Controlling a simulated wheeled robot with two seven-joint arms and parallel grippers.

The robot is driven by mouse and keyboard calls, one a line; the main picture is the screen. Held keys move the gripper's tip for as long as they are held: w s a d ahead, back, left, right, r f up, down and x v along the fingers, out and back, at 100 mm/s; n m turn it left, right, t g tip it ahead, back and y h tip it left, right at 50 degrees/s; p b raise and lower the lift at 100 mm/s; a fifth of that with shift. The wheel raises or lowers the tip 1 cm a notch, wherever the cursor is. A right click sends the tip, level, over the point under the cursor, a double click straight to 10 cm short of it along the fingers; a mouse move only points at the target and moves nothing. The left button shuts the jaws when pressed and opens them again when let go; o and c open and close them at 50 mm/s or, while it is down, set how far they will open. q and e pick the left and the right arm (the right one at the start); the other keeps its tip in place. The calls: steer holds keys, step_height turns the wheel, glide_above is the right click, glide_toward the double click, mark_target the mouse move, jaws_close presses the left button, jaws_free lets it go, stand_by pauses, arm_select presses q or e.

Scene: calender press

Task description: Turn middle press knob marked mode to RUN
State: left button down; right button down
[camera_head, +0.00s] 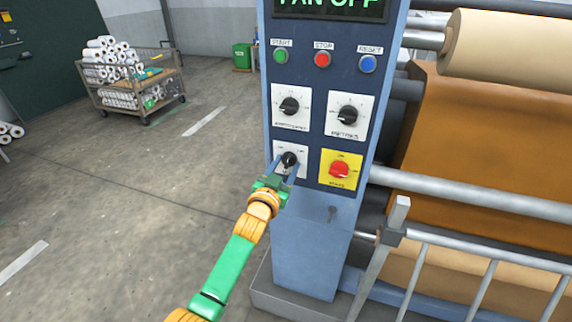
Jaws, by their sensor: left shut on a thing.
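A blue control panel (312,204) stands in front of me. On its lower left, a white plate (277,154) bears a black knob (288,158). My left gripper (286,167) is shut on this knob. The gripper hides the lower part of the plate, and I cannot read its name or the pointer's setting. Two more black knobs sit above on white plates, one at the left (289,105) and one at the right (347,115). A red knob (339,169) on a yellow plate is just right of my gripper. My right gripper is not in view.
Green START (280,56), red STOP (322,60) and blue RESET (367,64) buttons sit above the knobs, under a display (330,5) reading "FAN OFF". Rollers and a metal railing (480,252) fill the right side.

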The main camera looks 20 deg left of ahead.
arm_select(q)
steer(key=m, duration=0.6)
steer(key=shift+a, duration=0.1)
steer(key=shift+m, duration=0.4)
stand_by(0.3)
steer(key=shift+c, duration=1.6)
jaws_free()
steer(key=s+p, duration=0.1)
steer(key=s, duration=0.6)
steer(key=shift+a, duration=0.15)
